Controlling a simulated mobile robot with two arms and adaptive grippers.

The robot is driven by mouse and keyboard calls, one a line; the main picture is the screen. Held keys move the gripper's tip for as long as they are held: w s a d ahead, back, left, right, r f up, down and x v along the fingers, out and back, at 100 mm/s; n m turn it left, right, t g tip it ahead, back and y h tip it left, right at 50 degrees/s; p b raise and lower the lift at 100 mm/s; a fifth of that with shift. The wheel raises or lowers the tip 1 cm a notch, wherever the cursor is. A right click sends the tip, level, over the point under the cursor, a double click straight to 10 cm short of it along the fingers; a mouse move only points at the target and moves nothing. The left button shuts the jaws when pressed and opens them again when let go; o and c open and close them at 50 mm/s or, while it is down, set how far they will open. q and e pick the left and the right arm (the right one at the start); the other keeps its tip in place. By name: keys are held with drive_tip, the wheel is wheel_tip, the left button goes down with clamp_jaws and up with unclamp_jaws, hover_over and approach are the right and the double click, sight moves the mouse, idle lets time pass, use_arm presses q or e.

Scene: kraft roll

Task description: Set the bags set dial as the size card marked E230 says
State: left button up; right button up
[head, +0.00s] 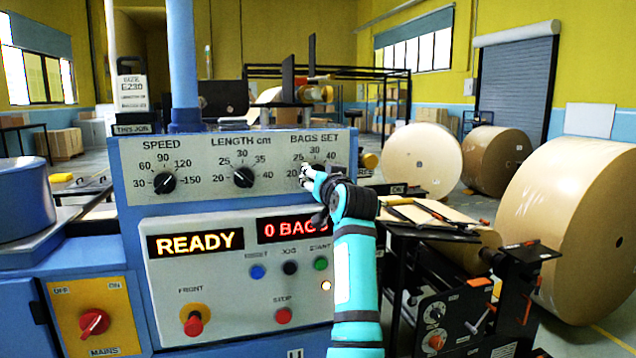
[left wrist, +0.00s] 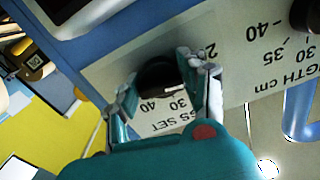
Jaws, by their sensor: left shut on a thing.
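The bags set dial is the rightmost dial on the grey dial panel (head: 200,190). In the head view my left gripper (head: 308,176) covers it. In the left wrist view its black knob (left wrist: 158,80) sits between the two fingers of my left gripper (left wrist: 168,88), which is shut on it. My right gripper is out of view.
The speed dial (head: 164,183) and length dial (head: 243,177) are left of the bags set dial. Below, the displays read READY (head: 195,243) and 0 BAGS (head: 292,229), above several buttons. A red mains switch (head: 94,322) is lower left. Large kraft rolls (head: 575,225) stand right.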

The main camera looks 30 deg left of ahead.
use_arm(q)
drive_tip(key=shift+f+n+b, duration=0.2)
drive_tip(key=shift+n+b, duration=0.15)
drive_tip(key=shift+n, duration=0.65)
drive_tip(key=o, duration=1.2)
drive_tip(key=shift+w, duration=0.1)
drive_tip(key=shift+r, duration=0.1)
drive_tip(key=v, duration=0.7)
drive_tip(key=shift+d, duration=0.2)
